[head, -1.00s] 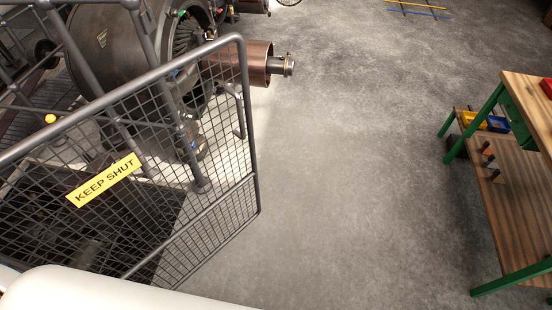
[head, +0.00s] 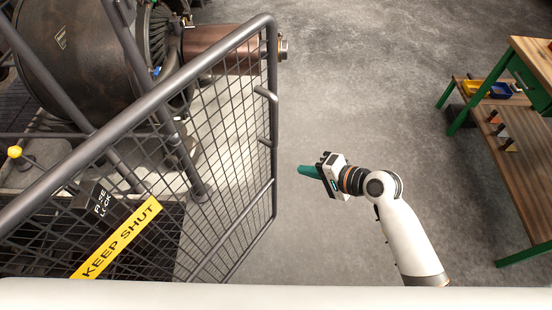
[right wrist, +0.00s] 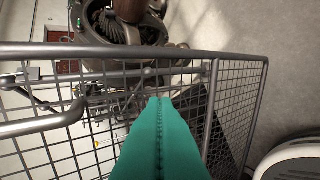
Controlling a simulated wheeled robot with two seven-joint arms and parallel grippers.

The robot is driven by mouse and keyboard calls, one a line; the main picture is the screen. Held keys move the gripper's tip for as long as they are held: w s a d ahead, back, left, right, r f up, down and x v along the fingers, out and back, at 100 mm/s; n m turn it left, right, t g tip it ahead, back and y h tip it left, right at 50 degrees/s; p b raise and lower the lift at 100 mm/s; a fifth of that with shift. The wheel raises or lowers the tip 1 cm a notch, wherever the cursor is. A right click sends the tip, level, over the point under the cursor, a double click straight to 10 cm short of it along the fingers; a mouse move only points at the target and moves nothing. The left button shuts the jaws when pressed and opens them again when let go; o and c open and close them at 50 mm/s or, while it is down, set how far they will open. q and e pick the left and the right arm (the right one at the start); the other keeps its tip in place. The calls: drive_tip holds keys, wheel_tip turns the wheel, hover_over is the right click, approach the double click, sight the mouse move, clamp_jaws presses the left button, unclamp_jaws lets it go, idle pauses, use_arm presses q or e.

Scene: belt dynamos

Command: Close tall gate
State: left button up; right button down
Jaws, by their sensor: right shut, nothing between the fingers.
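The tall gate (head: 274,190) is a grey tube frame with wire mesh at the left of the head view. It bears a yellow "KEEP SHUT" sign (head: 118,238). A short bar handle (head: 266,94) is on its free upright. My right gripper (head: 308,170) has teal fingers, shut and empty, just right of that upright and pointing left towards it. In the right wrist view, the shut fingers (right wrist: 160,105) point at the gate's mesh and top rail (right wrist: 120,49); I cannot tell whether they touch. My left gripper is out of view.
A large dark dynamo (head: 80,60) with a copper-coloured cylinder (head: 205,45) stands behind the gate. A dark lettered box (head: 103,203) shows through the mesh. A green-legged wooden bench (head: 495,150) stands at the right. The grey floor (head: 370,80) between gate and bench is open.

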sight(266, 157)
drive_tip(key=x, duration=0.3)
drive_tip(key=r+x, duration=0.1)
drive_tip(key=x, duration=0.5)
drive_tip(key=shift+w+a, duration=0.35)
drive_tip(key=shift+a, duration=0.05)
drive_tip(key=shift+w+a, duration=0.3)
drive_tip(key=shift+a, duration=0.15)
